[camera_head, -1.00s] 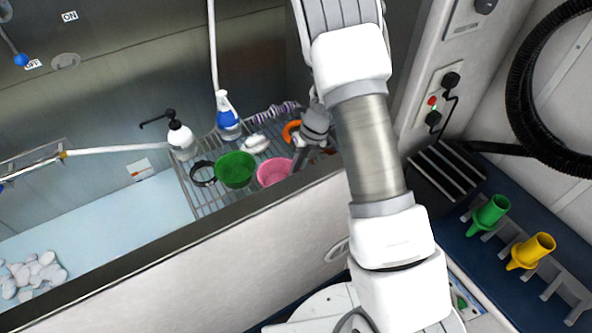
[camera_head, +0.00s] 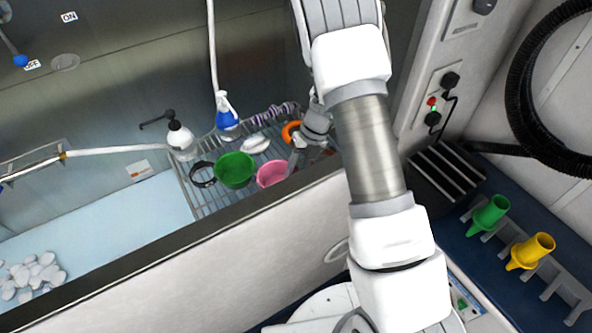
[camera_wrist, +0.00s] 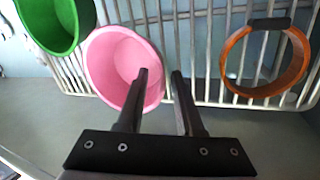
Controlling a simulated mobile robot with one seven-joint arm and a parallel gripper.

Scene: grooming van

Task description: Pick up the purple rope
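The purple rope (camera_head: 283,108), banded purple and white, lies along the back of the wire rack in the head view, behind the orange ring. It does not show in the wrist view. My gripper (camera_wrist: 158,76) points at the wire rack with its two fingers apart and nothing between them. In the head view my gripper (camera_head: 298,157) is over the rack's front right, next to the pink bowl and in front of the rope. Part of it is hidden by the arm and the tub wall.
The wire rack (camera_head: 208,202) also holds a green bowl (camera_head: 235,170), a pink bowl (camera_head: 271,173), an orange ring (camera_head: 290,132), a black collar (camera_head: 202,174), a white object (camera_head: 256,144), a blue spray bottle (camera_head: 227,122) and a pump bottle (camera_head: 180,137). The tub wall (camera_head: 190,262) stands in front.

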